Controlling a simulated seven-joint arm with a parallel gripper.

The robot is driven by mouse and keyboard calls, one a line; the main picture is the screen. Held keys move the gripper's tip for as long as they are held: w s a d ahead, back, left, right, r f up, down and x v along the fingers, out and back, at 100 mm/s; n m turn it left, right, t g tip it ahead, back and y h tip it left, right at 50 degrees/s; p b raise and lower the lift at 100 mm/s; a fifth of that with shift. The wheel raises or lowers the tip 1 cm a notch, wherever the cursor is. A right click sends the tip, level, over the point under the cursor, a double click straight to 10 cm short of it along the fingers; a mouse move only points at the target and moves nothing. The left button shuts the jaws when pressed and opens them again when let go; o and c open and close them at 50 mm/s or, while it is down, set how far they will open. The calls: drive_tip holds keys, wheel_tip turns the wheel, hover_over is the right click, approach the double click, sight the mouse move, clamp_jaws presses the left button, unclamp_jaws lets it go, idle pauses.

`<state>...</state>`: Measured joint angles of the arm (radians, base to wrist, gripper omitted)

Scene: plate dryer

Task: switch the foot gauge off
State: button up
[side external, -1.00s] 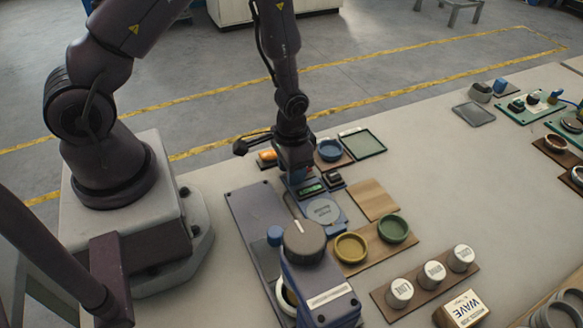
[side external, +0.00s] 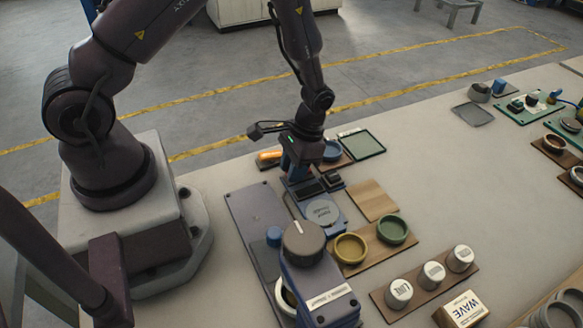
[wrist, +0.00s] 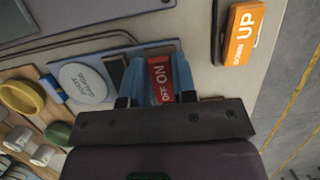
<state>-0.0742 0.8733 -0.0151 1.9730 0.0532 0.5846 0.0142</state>
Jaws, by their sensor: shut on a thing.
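The foot gauge is a blue unit with a round pale label (wrist: 83,82) in the wrist view; its round disc also shows in the side view (side external: 322,212). Its small display (wrist: 115,67) is dark in both views. The red switch (wrist: 160,78), marked ON and OFF, sits at the gauge's end. My gripper (wrist: 160,88) is shut on the red switch, one blue finger on each side of it. In the side view my gripper (side external: 296,177) is low over the gauge's far end and hides the switch.
A large dark knob (side external: 304,242) stands in front. The table's middle right is fairly clear.

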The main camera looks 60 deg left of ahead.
drive_tip(key=shift+w+r+g, duration=0.1)
drive_tip(key=shift+w+g, duration=0.05)
drive_tip(key=shift+g, duration=0.65)
drive_tip(key=o, duration=0.6)
drive_tip(key=shift+o, duration=0.2)
drive_tip(key=v, duration=1.3)
